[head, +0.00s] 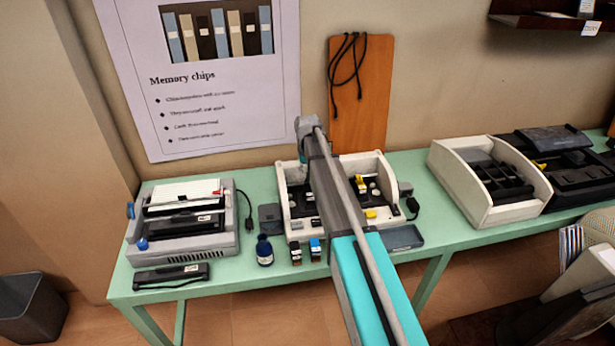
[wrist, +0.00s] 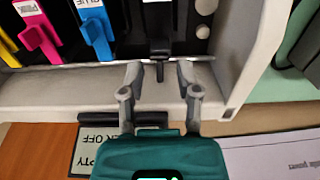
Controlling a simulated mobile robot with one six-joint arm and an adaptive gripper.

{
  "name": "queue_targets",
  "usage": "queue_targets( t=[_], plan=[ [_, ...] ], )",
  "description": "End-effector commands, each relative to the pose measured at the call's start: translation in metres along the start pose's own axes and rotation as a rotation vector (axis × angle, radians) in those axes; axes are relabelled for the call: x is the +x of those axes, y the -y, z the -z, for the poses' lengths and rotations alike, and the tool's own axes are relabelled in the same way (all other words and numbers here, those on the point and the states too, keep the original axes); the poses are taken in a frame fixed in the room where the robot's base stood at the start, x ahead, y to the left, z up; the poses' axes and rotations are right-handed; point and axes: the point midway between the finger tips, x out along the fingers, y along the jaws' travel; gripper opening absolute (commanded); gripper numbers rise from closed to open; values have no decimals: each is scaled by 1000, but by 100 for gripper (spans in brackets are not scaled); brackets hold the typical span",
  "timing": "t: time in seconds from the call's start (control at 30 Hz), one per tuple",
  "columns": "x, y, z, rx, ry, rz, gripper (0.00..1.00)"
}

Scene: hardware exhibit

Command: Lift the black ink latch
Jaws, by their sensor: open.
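The black ink latch (wrist: 158,48) shows at the top middle of the wrist view, below a white label. Its narrow tab points down toward my gripper (wrist: 159,72). My gripper is open, with one finger on each side of the tab's end; I cannot tell whether either finger touches it. Blue (wrist: 95,32), pink (wrist: 42,38) and yellow (wrist: 6,48) latches stand in a row to the left. They sit in a white housing (wrist: 245,90). In the head view my arm covers much of this housing (head: 284,190), and my gripper's fingers are hidden.
The housing's side wall rises close to the right of my gripper in the wrist view. A dark bar (wrist: 137,118) and a lettered plate (wrist: 95,150) lie near the fingers. On the green table (head: 255,285), a blue bottle (head: 264,250) and small cartridges (head: 315,249) stand in front.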

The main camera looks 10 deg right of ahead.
Motion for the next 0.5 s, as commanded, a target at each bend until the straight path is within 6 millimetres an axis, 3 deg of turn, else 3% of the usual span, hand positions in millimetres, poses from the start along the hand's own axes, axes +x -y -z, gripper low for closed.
queue_targets(
  t=[0.37, 0.4, 0.5],
  plan=[
    [2, 0, 0, 0, 0, 0, 43],
    [2, 0, 0, 0, 0, 0, 41],
    [2, 0, 0, 0, 0, 0, 22]
  ],
)
